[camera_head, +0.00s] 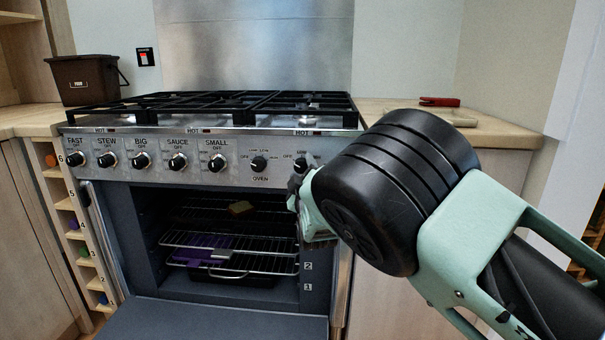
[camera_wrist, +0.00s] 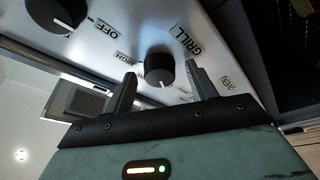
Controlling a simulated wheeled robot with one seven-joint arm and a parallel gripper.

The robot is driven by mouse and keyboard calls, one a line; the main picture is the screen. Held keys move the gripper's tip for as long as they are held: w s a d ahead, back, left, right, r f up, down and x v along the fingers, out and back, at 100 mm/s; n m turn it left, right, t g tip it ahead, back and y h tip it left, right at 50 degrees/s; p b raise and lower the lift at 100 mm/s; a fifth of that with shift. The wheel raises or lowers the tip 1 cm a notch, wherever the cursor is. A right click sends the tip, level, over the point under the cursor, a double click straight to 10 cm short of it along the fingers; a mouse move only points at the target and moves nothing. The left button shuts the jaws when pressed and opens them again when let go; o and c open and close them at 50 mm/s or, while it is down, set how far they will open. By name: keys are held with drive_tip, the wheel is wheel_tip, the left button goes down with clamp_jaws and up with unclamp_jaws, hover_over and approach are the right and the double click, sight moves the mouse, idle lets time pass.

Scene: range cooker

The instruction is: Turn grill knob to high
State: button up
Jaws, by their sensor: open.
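The grill knob (camera_wrist: 158,69) is a round black knob on the steel control panel, with a GRILL label beside it in the wrist view. Small printed marks, one reading HIGH, surround it. My gripper (camera_wrist: 160,85) is open, with one finger on each side of the knob. I cannot tell whether the fingers touch it. In the head view the knob (camera_head: 300,165) shows at the right end of the panel, and my gripper (camera_head: 297,195) is in front of that end, partly hidden by my arm.
The oven knob (camera_head: 259,164) is just left of the grill knob, with several burner knobs further left. The oven door (camera_head: 230,318) is open below, and racks (camera_head: 235,240) show inside. Black pan grates (camera_head: 230,104) cover the hob. A worktop (camera_head: 500,135) lies to the right.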

drive_tip(key=c, duration=1)
